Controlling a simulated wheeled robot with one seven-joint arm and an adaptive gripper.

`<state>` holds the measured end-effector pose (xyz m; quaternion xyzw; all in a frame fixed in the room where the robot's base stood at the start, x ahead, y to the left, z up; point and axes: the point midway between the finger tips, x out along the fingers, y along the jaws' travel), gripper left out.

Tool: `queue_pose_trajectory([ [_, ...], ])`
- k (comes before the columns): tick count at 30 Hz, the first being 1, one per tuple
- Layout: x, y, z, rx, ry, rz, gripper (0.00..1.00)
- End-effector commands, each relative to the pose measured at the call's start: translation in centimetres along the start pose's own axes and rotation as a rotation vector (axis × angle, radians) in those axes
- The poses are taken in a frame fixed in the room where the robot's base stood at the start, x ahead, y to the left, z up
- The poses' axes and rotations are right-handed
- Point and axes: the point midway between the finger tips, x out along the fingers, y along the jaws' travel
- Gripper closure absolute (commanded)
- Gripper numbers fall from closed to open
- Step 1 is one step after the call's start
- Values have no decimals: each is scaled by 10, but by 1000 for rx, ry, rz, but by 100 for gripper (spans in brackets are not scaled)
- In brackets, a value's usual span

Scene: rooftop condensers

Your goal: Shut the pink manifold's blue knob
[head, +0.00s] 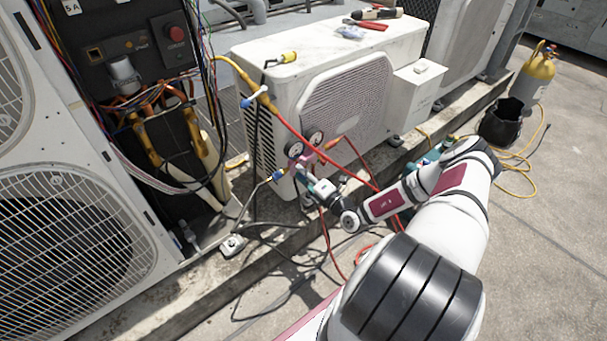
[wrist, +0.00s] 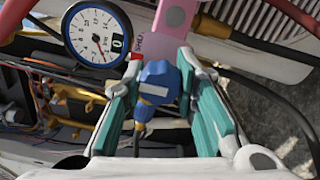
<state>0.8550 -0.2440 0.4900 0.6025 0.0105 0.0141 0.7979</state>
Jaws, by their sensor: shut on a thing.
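The pink manifold (head: 306,158) hangs at the near corner of the white condenser, with two round gauges on it. In the wrist view its pink body (wrist: 174,22) is at the top centre, beside one gauge. The blue knob (wrist: 158,82) has a pale bar on its face and sits just below the pink body. My gripper (wrist: 158,72) is shut on the knob, with one teal-padded finger on each side. In the head view my gripper (head: 305,178) reaches in from the right at the manifold; the knob's grip is hard to make out there.
Red hoses (head: 318,146) cross in front of the white condenser (head: 345,95) and hang near my arm. An open panel with loose wires (head: 165,110) stands left. Tools lie on the condenser top.

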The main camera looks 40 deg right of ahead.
Motion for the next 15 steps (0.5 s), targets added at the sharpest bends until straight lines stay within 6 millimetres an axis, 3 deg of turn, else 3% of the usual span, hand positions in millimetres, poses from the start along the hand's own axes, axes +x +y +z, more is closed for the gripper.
queue_pose_trajectory([
  [13,0,0,2,8,-3,-1,100],
  [14,0,0,2,8,-3,-1,67],
  [15,0,0,2,8,-3,-1,58],
])
